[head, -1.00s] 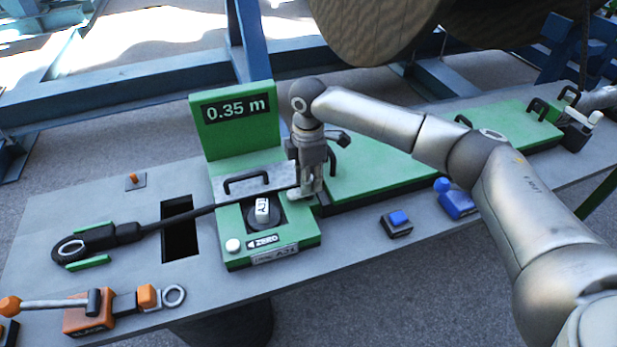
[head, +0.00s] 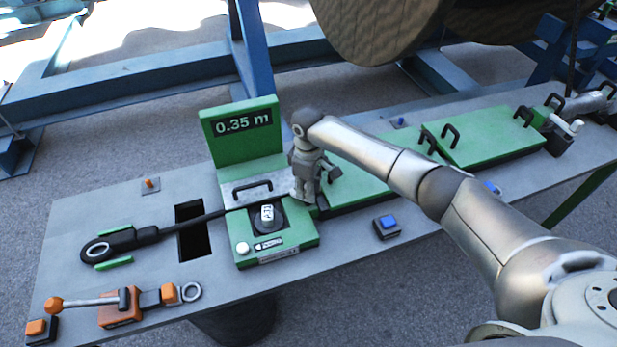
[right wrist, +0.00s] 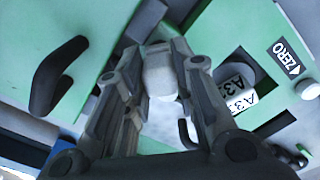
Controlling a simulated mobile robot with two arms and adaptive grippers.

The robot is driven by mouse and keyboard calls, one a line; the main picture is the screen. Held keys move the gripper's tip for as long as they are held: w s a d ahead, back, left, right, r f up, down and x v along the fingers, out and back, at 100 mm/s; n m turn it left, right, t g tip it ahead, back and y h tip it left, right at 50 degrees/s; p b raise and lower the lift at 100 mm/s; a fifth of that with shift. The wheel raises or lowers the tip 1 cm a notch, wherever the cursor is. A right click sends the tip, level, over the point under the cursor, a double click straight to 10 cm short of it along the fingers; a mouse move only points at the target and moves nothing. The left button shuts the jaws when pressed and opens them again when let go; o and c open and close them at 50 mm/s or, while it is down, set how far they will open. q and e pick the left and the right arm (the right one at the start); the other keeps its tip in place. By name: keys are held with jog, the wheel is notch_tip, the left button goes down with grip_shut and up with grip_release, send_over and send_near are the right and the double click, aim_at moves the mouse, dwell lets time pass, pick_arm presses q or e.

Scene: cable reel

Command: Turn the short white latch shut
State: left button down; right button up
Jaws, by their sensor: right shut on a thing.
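The green measuring unit (head: 304,240) stands on the grey table and its display reads 0.35 m. My right gripper (head: 303,198) points down at the right edge of the unit's grey lid (head: 232,192). In the right wrist view its two fingers (right wrist: 163,100) are closed on a short white latch (right wrist: 160,76). In the head view the gripper mostly hides the latch, and I cannot tell its exact angle. A black cable (head: 180,227) runs from the left into the unit, under the lid's edge. My left gripper is not in view.
Beside the gripper are a white numbered dial (head: 267,213) and the lid's black handle (head: 252,186). Green covers with black handles (head: 487,137) lie to the right. A blue button box (head: 387,226) and an orange lever tool (head: 118,310) sit near the front edge.

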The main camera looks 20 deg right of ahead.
jog(key=m+p, duration=0.4)
jog(key=shift+r+m, duration=0.2)
jog(key=shift+m, duration=0.2)
jog(key=m+p, duration=0.2)
jog(key=m, duration=0.1)
jog(key=shift+f+m+p, duration=0.1)
jog(key=shift+m+p, duration=0.45)
jog(key=shift+m, duration=0.25)
jog(key=shift+w, duration=0.1)
jog(key=o, duration=1)
jog(key=shift+f, duration=0.1)
notch_tip(320, 180, up, 12)
jog(key=shift+r, duration=0.1)
